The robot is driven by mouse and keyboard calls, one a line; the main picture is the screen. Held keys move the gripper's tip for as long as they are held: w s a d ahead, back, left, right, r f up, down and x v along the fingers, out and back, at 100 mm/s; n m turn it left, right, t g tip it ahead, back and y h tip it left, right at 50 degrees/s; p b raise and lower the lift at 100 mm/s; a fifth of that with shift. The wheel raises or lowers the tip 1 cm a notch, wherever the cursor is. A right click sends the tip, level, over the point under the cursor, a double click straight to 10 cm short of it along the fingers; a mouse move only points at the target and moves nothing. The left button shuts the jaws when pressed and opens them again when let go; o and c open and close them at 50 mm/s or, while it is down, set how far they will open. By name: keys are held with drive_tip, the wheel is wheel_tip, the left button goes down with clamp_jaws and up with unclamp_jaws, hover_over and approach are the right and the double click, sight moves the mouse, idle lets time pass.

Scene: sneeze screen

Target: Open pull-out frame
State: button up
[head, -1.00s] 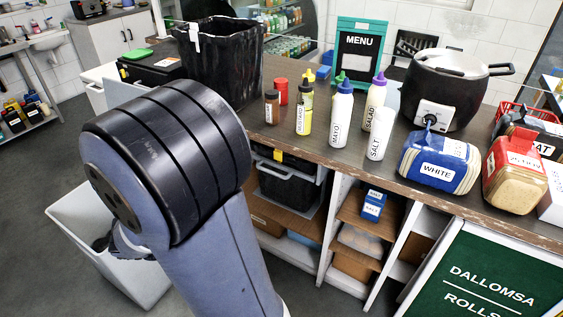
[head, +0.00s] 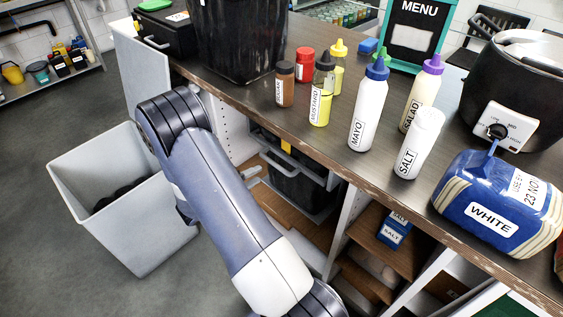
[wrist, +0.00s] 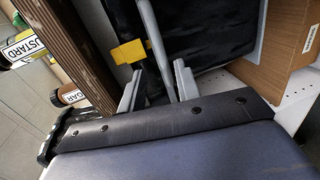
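The pull-out frame (head: 333,181) is a grey frame around a black bin (head: 296,188), under the counter in the head view. A yellow tag (head: 286,147) sits near its top. In the wrist view the frame's grey bar (wrist: 156,45) runs down past the yellow tag (wrist: 128,51) toward my gripper (wrist: 159,82). The two grey fingers stand apart, one on each side of the bar, and look open. Whether they touch the bar cannot be told.
The wooden counter (head: 225,92) overhangs the shelves; its brown edge is close to my gripper in the wrist view. Sauce bottles, including mayo (head: 368,105), stand on top. A grey waste bin (head: 150,225) stands on the floor at left. A brown box (wrist: 275,40) is beside the black bin.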

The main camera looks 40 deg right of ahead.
sight(276, 163)
drive_tip(key=p+x, duration=0.1)
drive_tip(key=x, duration=0.8)
drive_tip(key=shift+s+d, duration=0.1)
drive_tip(key=shift+d, duration=0.25)
drive_tip(key=shift+c, duration=0.4)
clamp_jaws()
drive_tip(key=shift+f, duration=0.1)
